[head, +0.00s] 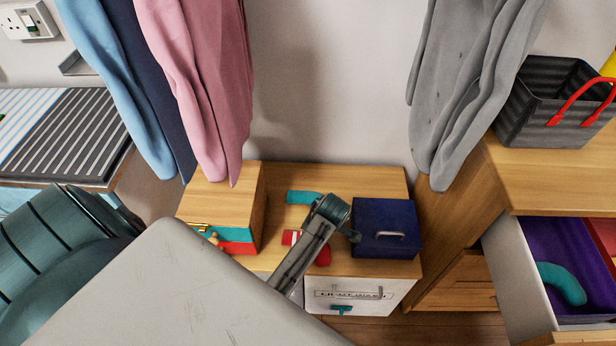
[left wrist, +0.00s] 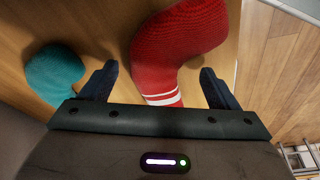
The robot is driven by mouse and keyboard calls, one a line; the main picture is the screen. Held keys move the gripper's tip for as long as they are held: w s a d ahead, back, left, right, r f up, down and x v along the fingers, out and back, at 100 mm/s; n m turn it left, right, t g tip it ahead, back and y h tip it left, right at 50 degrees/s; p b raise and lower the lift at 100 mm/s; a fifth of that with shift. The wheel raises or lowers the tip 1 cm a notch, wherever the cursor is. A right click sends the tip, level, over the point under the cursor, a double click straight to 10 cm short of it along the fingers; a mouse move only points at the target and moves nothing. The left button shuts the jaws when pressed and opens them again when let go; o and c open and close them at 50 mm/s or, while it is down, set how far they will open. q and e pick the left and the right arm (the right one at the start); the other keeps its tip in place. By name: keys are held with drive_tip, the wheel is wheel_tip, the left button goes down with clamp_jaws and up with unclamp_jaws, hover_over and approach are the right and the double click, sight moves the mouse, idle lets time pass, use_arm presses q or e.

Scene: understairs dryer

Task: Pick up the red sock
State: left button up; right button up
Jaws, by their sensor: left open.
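The red sock (head: 322,257) with white stripes lies on the wooden cabinet top (head: 385,179), partly hidden behind my left arm in the head view. My left gripper (left wrist: 158,72) is open in the left wrist view. The striped part of the red sock (left wrist: 180,45) shows between its two fingers, with a gap on each side. Whether the fingers are at the sock's height or above it, I cannot tell. In the head view my left wrist hangs over the cabinet top and its fingertips are mostly hidden. My right gripper is in neither view.
A teal sock (head: 302,197) lies behind the red one; a teal sock shows left of the fingers in the left wrist view (left wrist: 55,75). A blue box (head: 375,215) stands close right, a wooden box (head: 225,200) left. An open drawer (head: 525,285) juts out at right.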

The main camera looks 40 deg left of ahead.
use_arm(q)
drive_tip(key=shift+f, duration=0.25)
drive_tip(key=c, duration=1.1)
drive_tip(key=shift+o, duration=0.2)
drive_tip(key=shift+r, duration=0.15)
